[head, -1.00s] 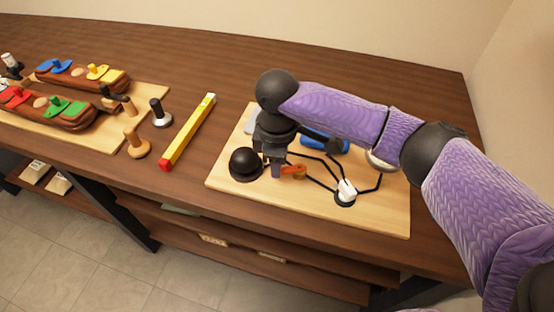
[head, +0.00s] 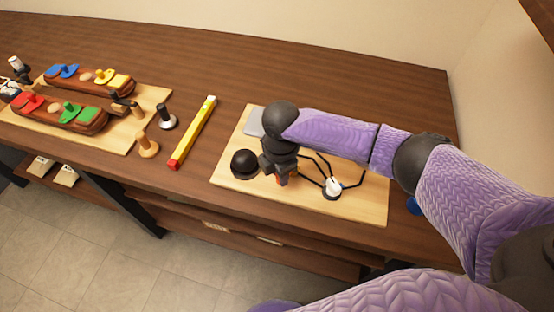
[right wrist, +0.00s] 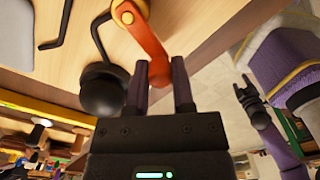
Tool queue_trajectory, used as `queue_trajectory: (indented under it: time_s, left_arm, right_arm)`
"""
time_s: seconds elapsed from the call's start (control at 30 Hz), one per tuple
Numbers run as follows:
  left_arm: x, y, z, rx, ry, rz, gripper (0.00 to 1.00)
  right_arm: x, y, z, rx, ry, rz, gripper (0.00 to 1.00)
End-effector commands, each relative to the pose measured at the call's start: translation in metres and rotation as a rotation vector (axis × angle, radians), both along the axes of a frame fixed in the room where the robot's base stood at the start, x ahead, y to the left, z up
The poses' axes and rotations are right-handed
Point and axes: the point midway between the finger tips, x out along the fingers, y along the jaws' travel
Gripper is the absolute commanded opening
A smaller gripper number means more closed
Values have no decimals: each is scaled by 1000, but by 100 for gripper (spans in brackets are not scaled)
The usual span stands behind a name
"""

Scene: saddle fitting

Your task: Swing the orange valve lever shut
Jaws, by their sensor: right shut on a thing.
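The orange valve lever (right wrist: 148,42) shows in the right wrist view, running from its round pivot (right wrist: 128,14) down to my gripper. My right gripper (right wrist: 161,75) is shut on the lever's free end, one finger on each side. In the head view my right gripper (head: 283,182) is low over the wooden board (head: 232,187), beside a black dome (head: 245,163). Only slivers of orange show there; the gripper hides most of the lever. My left gripper (right wrist: 244,84) is small in the right wrist view, away from the board, with its fingers apart and empty.
A white-topped fitting (head: 333,186) with thin black bent rods stands right of the gripper on the board. A grey plate (head: 254,122) lies behind. A yellow bar with a red end (head: 193,133) lies left of the board. Bare tabletop lies between them.

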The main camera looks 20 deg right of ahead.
Motion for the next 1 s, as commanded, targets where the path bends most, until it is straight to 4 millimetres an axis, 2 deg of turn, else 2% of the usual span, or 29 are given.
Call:
queue_trajectory:
  time_s: [0.1, 0.5, 1.0]
  left_arm:
    - [1, -2, 12, -4, -1, 3, 65]
    - [3, -4, 26, -6, -8, -1, 65]
    - [5, 3, 30, 5, -13, -8, 65]
  right_arm:
    - [-4, -3, 3, 0, 0, 96, 0]
    - [-11, -11, 1, 1, -2, 339, 0]
    - [-13, -14, 0, 0, -1, 415, 0]
